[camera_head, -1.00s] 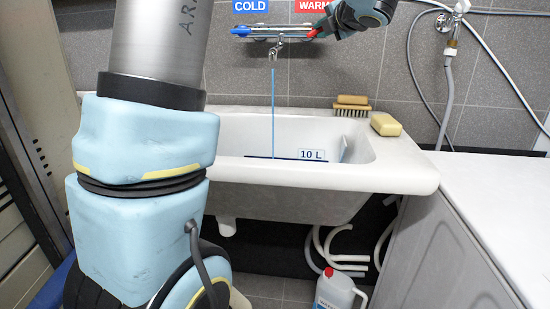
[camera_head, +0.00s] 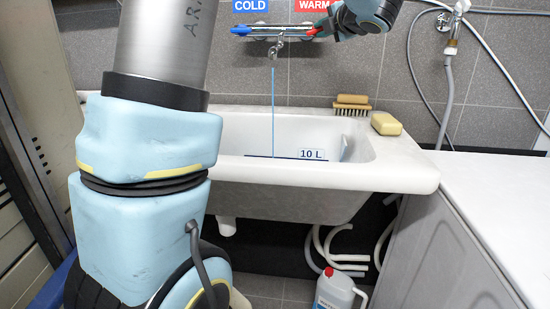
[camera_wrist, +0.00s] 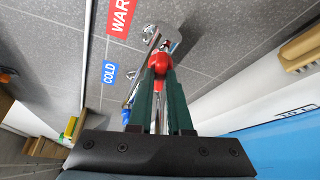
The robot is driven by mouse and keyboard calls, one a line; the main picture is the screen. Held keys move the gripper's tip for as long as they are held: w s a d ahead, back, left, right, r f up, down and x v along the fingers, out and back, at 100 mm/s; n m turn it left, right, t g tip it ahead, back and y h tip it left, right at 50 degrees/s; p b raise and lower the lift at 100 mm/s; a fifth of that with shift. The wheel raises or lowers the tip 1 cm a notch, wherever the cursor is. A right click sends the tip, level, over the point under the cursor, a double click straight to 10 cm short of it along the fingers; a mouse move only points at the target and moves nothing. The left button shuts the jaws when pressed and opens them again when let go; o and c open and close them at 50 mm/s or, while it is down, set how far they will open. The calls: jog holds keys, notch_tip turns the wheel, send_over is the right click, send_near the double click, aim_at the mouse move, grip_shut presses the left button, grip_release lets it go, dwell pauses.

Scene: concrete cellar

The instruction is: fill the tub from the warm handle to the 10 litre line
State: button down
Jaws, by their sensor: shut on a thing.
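The white tub (camera_head: 400,182) stands against the wall under a tap bar with a spout (camera_head: 277,50). A thin blue water stream (camera_head: 273,105) runs from the spout into it. The blue cold handle (camera_head: 241,30) is at left, under the COLD sign. My gripper (camera_head: 318,30) is shut on the red warm handle (camera_wrist: 159,62) under the WARM sign. The 10 L label (camera_head: 312,154) and dark line (camera_head: 262,157) show on the tub's inside. Blue water (camera_wrist: 285,150) lies below the label in the wrist view; its exact level against the line is unclear.
A brush (camera_head: 352,103) and yellow soap (camera_head: 386,124) sit on the tub's back and right rim. A white counter (camera_head: 500,195) stands at right. A jug (camera_head: 337,291) and hoses (camera_head: 345,257) are beneath. A grey hose (camera_head: 447,95) hangs on the wall.

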jog(key=shift+f+m+t+y, duration=0.3)
jog(key=shift+m+t, duration=0.2)
jog(key=shift+m, duration=0.6)
jog(key=shift+m+t+b, duration=0.3)
jog(key=shift+m+b, duration=0.3)
